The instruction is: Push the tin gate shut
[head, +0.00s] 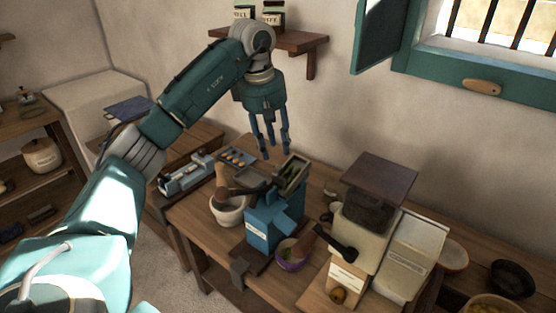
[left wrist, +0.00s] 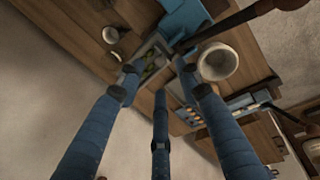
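A blue box-shaped machine (head: 270,222) stands on the wooden table, with a small grey metal tray (head: 291,173) at its top back holding green pieces. I cannot tell for sure which part is the tin gate. My left gripper (head: 272,150) hangs above and behind the machine, pointing down, its fingers spread and empty. In the left wrist view the fingers (left wrist: 160,95) are apart, and the tray (left wrist: 150,62) and blue machine (left wrist: 188,14) lie beyond them. No contact is clear. My right gripper is out of view.
A cream grinder (head: 352,245) stands to the right. A wall shelf (head: 292,40) and a teal shutter (head: 382,32) are behind my left arm.

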